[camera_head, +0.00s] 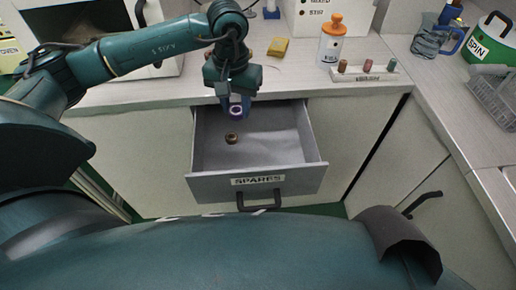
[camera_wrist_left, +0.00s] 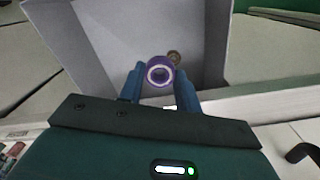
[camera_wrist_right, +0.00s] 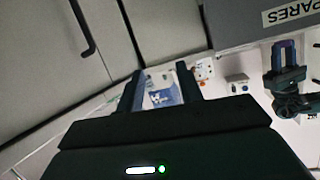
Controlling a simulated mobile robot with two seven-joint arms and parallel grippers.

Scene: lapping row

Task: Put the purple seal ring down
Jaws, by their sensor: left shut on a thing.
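The purple seal ring (camera_head: 236,112) is held between the fingertips of my left gripper (camera_head: 235,104), above the open drawer (camera_head: 322,148) labelled SPARES. A small brown ring (camera_head: 231,138) lies on the drawer floor, just below the held ring in the head view. My right gripper (camera_wrist_right: 162,82) shows in its own wrist view with fingers apart and nothing between them.
The drawer floor is otherwise bare. On the counter behind stand a white bottle with an orange cap (camera_head: 331,41), a labelled rack with small coloured pieces (camera_head: 363,76) and a yellow block (camera_head: 278,47). A blue jug (camera_head: 430,40) and green SPIN container (camera_head: 490,42) are at the right.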

